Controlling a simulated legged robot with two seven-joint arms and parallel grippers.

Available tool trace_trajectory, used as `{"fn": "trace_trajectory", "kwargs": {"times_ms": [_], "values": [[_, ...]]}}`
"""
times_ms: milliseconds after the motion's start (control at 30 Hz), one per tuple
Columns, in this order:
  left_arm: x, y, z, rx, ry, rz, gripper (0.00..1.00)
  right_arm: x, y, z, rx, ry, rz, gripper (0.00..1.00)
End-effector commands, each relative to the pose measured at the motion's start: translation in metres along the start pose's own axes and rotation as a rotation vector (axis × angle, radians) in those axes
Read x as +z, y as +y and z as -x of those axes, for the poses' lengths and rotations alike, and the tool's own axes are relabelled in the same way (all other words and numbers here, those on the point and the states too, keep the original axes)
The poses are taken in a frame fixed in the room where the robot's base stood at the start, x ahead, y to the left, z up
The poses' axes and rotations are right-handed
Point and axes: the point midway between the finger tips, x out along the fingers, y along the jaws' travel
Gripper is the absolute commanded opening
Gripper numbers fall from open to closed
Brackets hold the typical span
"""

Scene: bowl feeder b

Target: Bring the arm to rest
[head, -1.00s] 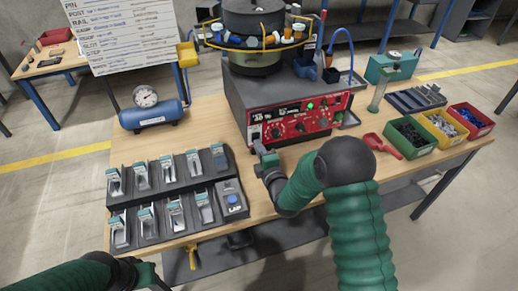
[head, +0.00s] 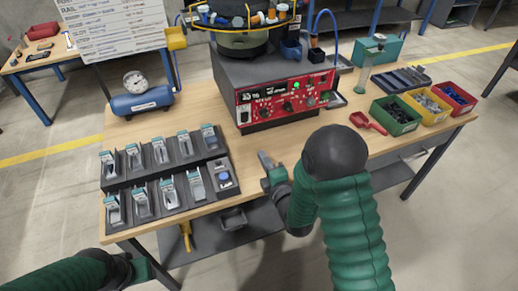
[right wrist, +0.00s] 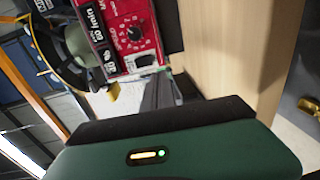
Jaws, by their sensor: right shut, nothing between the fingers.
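My right gripper (head: 267,163) is shut and empty. It is over the front part of the wooden table (head: 185,100), to the right of the black slotted trays and in front of the feeder's control box. In the right wrist view its dark fingers (right wrist: 160,92) point toward the red control panel (right wrist: 128,33) and the wood surface. My left arm (head: 85,270) comes in at the lower left, dark and green, near the table's front left corner; its fingers do not show clearly.
The bowl feeder (head: 240,40) stands on its red-fronted control box (head: 285,98). Slotted trays (head: 165,170) lie at the front left, a blue air tank (head: 142,101) behind them. A red scoop (head: 366,122) and green (head: 396,116), yellow and red bins stand right. A shelf runs below the tabletop.

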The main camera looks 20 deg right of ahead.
Motion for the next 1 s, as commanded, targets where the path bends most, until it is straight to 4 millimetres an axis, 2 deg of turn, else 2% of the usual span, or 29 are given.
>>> {"fn": "trace_trajectory", "kwargs": {"times_ms": [500,567,667,767,833,967,1000], "values": [[0.000,0.000,0.000,0.000,0.000,0.000,0.36,0.000,0.000,0.003,-0.002,-0.001,-0.003,0.00],[-0.001,0.000,0.005,0.000,0.000,0.000,0.36,0.000,0.004,0.003,-0.020,-0.002,-0.027,0.00],[-0.005,0.000,0.021,0.000,-0.001,0.000,0.36,0.000,0.015,0.007,-0.128,-0.017,-0.163,0.00],[-0.011,0.000,0.046,0.000,0.000,0.000,0.36,-0.001,0.027,0.025,-0.324,-0.086,-0.419,0.00],[-0.015,0.000,0.064,0.000,0.000,0.000,0.36,-0.002,0.033,0.050,-0.478,-0.183,-0.626,0.00],[-0.022,0.000,0.093,0.000,0.000,0.000,0.36,-0.005,0.045,0.117,-0.726,-0.452,-0.984,0.00],[-0.024,0.000,0.100,0.000,0.000,0.000,0.36,-0.007,0.049,0.140,-0.785,-0.550,-1.076,0.00]]}}
